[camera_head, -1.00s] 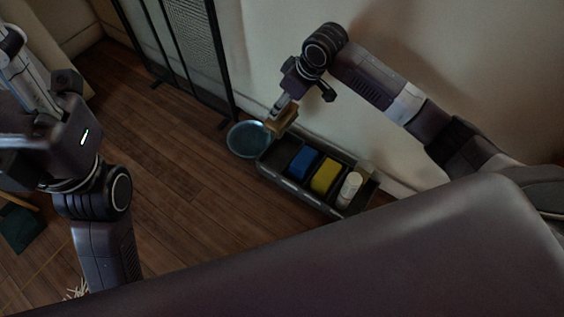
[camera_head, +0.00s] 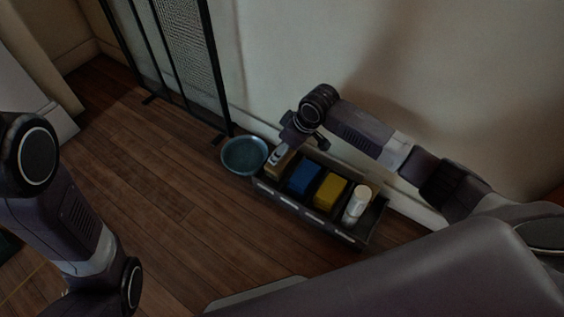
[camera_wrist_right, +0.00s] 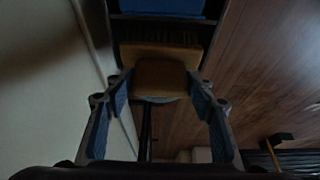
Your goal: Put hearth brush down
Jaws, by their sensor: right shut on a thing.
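The hearth brush (camera_head: 285,164), a tan wooden-looking block, is at the left end compartment of the dark caddy (camera_head: 322,225) on the floor. My right gripper (camera_head: 277,158) is shut on it from above. The right wrist view shows the brush (camera_wrist_right: 160,76) between both fingers, with the caddy's dark divider just beyond it. The brush's underside is hidden, so I cannot tell whether it touches the caddy floor. My left arm is at the left edge of the head view; its gripper is out of view.
The caddy also holds a blue block (camera_head: 304,178), a yellow block (camera_head: 331,190) and a white cylinder (camera_head: 356,204). A blue-grey bowl (camera_head: 244,155) sits beside the caddy's left end. A black mesh screen (camera_head: 187,60) and the wall stand behind. Wooden floor in front is clear.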

